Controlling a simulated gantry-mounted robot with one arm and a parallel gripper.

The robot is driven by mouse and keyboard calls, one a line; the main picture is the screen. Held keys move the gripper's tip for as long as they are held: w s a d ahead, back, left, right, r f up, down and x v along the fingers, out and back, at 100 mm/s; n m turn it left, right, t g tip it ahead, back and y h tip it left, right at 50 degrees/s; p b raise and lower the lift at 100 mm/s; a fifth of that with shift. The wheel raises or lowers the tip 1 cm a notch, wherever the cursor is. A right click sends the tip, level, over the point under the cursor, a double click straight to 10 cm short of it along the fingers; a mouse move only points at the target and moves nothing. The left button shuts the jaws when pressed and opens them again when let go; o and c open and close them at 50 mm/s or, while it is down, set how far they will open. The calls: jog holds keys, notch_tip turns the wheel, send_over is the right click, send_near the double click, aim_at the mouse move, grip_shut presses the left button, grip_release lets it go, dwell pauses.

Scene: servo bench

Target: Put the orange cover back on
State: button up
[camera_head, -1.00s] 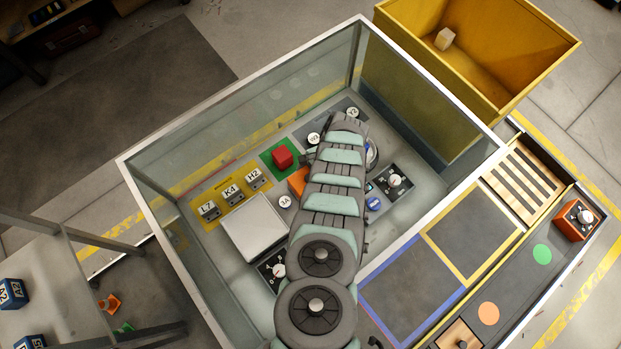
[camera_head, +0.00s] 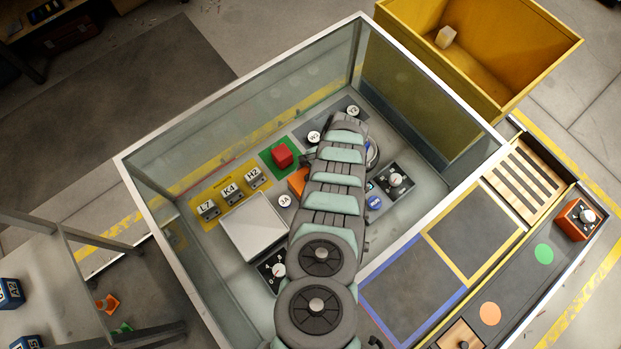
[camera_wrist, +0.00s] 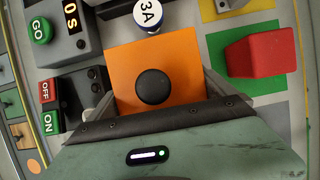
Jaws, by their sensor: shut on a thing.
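The orange cover (camera_wrist: 125,65) is a flat square plate with a round black knob (camera_wrist: 154,87) on it. In the wrist view it lies between the fingers of my gripper (camera_wrist: 157,92), which is shut on it, one finger near each side. In the head view only a corner of the orange cover (camera_head: 297,181) shows at the left of my arm; the arm hides the rest and my gripper. I cannot tell whether the cover is raised or resting on something.
A red block (camera_wrist: 260,53) on a green square is right of the cover. A white-and-blue 3A piece (camera_wrist: 149,16) is close beyond it. Grey boxes with GO (camera_wrist: 40,31) and ON/OFF (camera_wrist: 48,107) buttons stand left. Glass walls (camera_head: 240,105) enclose the bench; a white plate (camera_head: 253,226) lies nearby.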

aim_at(310, 175)
jog(key=shift+f, duration=0.2)
dwell(0.5)
jog(key=o, duration=1.1)
jog(key=shift+c, duration=0.2)
jog(key=shift+r, duration=0.15)
jog(key=shift+r+p, duration=3.7)
jog(key=shift+r, duration=0.2)
